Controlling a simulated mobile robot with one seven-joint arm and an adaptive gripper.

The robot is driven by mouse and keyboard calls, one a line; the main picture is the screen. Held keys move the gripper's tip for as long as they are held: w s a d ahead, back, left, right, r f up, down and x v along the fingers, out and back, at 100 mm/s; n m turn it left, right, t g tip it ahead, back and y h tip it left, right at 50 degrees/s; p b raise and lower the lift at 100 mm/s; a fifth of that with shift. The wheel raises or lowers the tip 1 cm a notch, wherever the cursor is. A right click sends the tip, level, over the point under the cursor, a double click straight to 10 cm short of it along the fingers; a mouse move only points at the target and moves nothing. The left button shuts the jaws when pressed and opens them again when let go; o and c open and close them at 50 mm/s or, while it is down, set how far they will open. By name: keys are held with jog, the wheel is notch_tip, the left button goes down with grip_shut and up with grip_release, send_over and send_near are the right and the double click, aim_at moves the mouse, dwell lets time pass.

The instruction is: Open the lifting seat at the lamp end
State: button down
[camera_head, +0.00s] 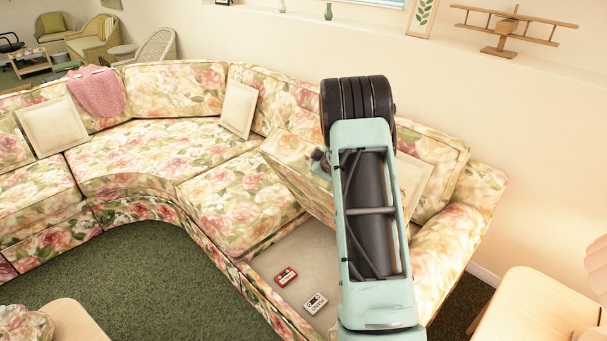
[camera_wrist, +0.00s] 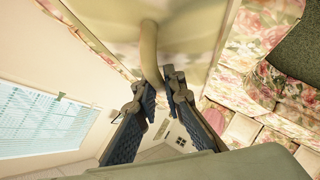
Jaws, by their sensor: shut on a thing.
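The lifting seat (camera_head: 296,172), a floral cushion lid at the sofa's right end, is tilted up well above its base. Under it the pale storage compartment (camera_head: 285,250) is open to view. My gripper (camera_wrist: 162,92) is shut on a pale strap loop (camera_wrist: 150,50) on the seat, seen in the wrist view. In the head view my arm covers the right part of the seat and most of the gripper, with only a small dark part (camera_head: 319,158) showing at the lid's edge.
A red cassette (camera_head: 286,277) and a white cassette (camera_head: 315,303) lie in the compartment. A wooden side table (camera_head: 535,310) with a pink lampshade (camera_head: 598,268) stands at right. A cushion (camera_head: 412,180) leans behind my arm. Green carpet (camera_head: 165,280) is clear in front.

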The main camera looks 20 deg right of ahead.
jog(key=shift+w+d+r+p, duration=0.35)
jog(key=shift+d+r, duration=0.1)
jog(key=shift+d, duration=0.25)
jog(key=shift+w+d+r+p, duration=0.3)
jog(key=shift+d+r, duration=0.2)
jog(key=shift+d, duration=0.25)
jog(key=shift+w+d+r+p, duration=0.25)
jog(key=shift+d+r+p, duration=0.15)
jog(key=shift+d, duration=0.3)
jog(key=c, duration=2.3)
grip_release()
jog(key=shift+a+r, duration=0.1)
jog(key=v, duration=1.2)
